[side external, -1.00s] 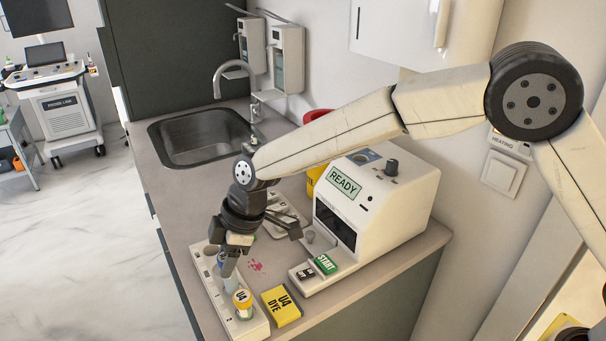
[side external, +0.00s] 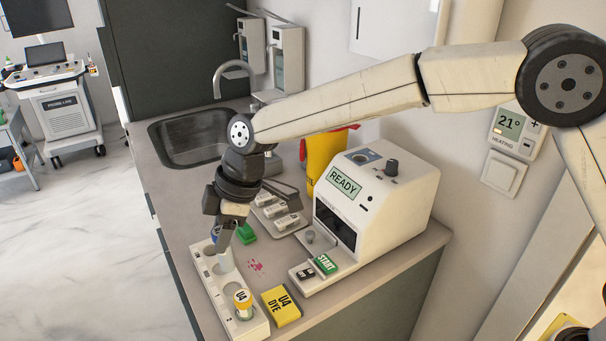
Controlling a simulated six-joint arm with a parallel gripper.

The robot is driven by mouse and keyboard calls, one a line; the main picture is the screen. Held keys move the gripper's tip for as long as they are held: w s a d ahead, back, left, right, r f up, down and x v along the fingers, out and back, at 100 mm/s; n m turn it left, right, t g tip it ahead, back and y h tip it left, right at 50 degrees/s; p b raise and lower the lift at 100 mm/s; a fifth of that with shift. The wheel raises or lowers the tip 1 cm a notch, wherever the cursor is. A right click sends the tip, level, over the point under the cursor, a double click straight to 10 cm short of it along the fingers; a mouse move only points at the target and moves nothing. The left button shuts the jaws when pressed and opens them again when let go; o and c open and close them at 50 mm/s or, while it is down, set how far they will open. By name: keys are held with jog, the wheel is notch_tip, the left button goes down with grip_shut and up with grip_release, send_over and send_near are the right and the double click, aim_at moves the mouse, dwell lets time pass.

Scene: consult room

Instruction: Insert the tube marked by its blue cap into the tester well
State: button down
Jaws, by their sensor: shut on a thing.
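My gripper (side external: 223,236) points down over the left part of the white rack (side external: 256,328), shut on a tube. A bit of the tube's blue cap (side external: 214,234) shows between the dark fingers.
A yellow-capped U4 tube (side external: 242,300) stands in the rack's near end. A yellow U4 DYE box (side external: 281,306) lies beside it. A green block (side external: 246,233), a tray of white pieces (side external: 289,220) and a yellow bin (side external: 323,154) stand behind. The sink (side external: 190,138) is at the back left.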

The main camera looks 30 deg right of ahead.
jog(key=shift+d, duration=0.1)
jog(key=w+d+r+m+t+h, duration=0.1)
jog(key=d+r+m, duration=0.3)
jog(key=d, duration=0.7)
jog(key=w+d+r+m+t+h, duration=0.1)
jog(key=w+d+r+m+h, duration=0.1)
jog(key=d+m, duration=0.6)
jog(key=w+d+r+m+t+h, duration=0.1)
jog(key=d+r+m, duration=0.4)
jog(key=d, duration=1.1)
jog(key=w+m+h, duration=0.1)
jog(key=w, duration=0.1)
jog(key=shift+w+r+h, duration=0.3)
jog(key=shift+w+r, duration=0.1)
jog(key=shift+a+f, duration=0.1)
jog(key=shift+f, duration=1.2)
jog(key=shift+f, duration=2.55)
jog(key=shift+c, duration=1)
grip_release()
